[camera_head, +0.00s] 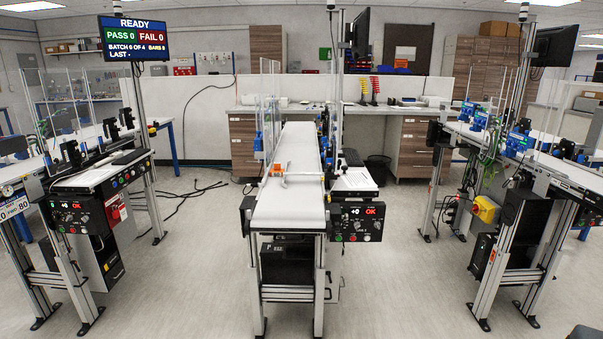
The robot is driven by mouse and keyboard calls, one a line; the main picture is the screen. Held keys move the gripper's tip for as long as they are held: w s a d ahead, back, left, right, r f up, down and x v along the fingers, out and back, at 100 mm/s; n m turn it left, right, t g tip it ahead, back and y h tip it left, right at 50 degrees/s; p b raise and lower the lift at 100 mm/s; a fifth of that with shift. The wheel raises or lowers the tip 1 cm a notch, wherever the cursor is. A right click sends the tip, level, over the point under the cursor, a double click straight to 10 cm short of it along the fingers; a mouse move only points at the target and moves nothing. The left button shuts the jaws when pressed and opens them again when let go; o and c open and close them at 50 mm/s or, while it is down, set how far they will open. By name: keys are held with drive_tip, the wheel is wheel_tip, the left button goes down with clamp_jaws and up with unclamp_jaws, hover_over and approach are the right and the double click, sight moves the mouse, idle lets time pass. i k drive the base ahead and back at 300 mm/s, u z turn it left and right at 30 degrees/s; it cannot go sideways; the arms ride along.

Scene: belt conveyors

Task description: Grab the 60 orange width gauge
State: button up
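A small orange piece (278,170) is on the left side of the middle conveyor belt (290,210), beside a thin pale bar (304,174) that reaches across the belt. It is too small to read a number on it, so I cannot tell whether it is the 60 gauge. No gauge marked 60 can be made out. My gripper is not in view.
Other conveyors stand at the left (90,172) and right (560,170), with control boxes and posts. A display (134,38) reads READY. Open floor (190,270) lies between the conveyors. Black cables (190,195) lie on the floor behind. A desk (400,110) stands at the back.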

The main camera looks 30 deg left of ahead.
sight(277, 171)
drive_tip(key=z, duration=0.15)
drive_tip(key=i, duration=1.35)
drive_tip(key=u, duration=0.65)
drive_tip(key=i, duration=1)
drive_tip(key=u, duration=0.9)
